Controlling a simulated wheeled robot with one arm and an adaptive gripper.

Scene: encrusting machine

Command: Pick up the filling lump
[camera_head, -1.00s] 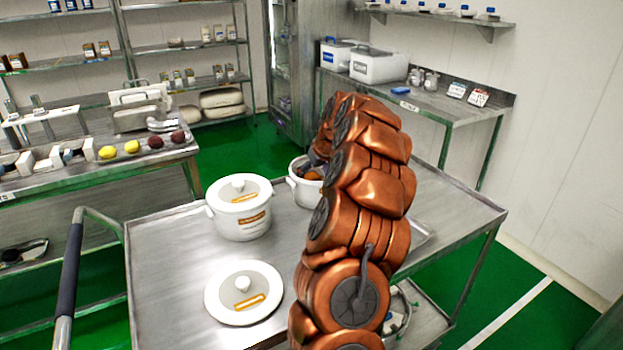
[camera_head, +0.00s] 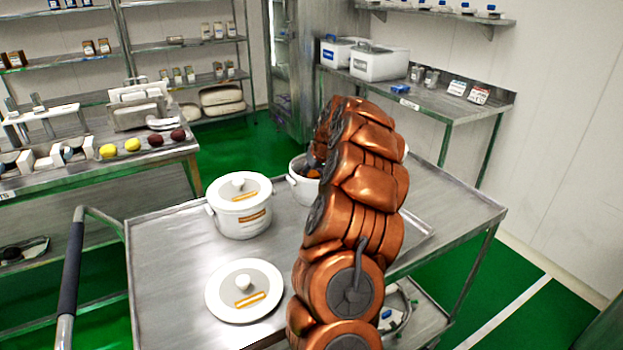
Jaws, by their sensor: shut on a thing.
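An open white pot (camera_head: 303,190) stands on the steel cart, partly hidden behind my copper-coloured arm. Brown-orange filling (camera_head: 314,173) shows inside its mouth. My gripper (camera_head: 313,160) reaches down at the pot's opening and only a small dark part of it shows beside the arm. It is shut on the filling lump; the fingertips and the held lump are mostly hidden by the arm and the pot's rim.
A lidded white pot (camera_head: 240,212) stands left of the open pot, close to it. A loose white lid (camera_head: 244,291) lies at the front of the steel cart (camera_head: 165,270). A tray (camera_head: 418,240) lies partly behind my arm. The cart's left part is clear.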

